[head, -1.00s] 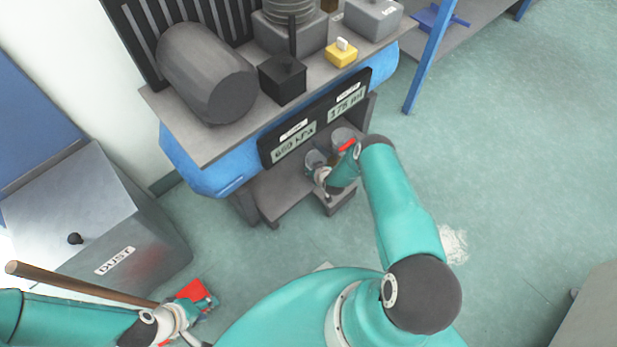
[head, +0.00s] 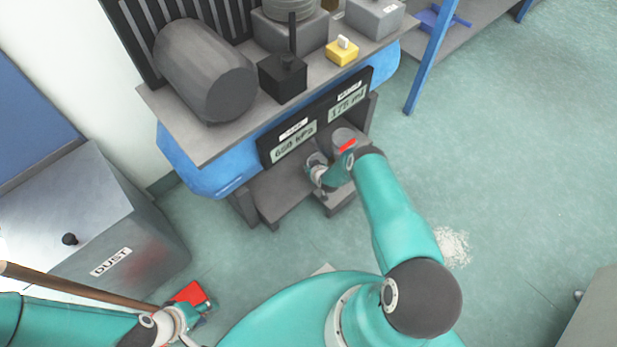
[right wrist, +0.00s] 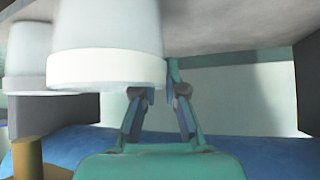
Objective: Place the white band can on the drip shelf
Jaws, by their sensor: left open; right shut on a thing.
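The white band can (right wrist: 107,70) is large in the right wrist view, pale grey with a white band. My right gripper (right wrist: 160,95) is shut on it, its fingertips at the band edge and partly hidden by the can. In the head view the right gripper (head: 318,172) is over the low grey shelf (head: 283,196) beneath the blue tank; its fingers are too small to read there. My left gripper (head: 190,318) is open at the lower left, near a red object (head: 190,293).
A second pale can (right wrist: 28,65) stands left of the held one in the right wrist view. Black gauge panels (head: 315,115) overhang the shelf. A grey dust bin (head: 110,225) and a brown stick (head: 80,285) are at left. Floor at right is mostly clear.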

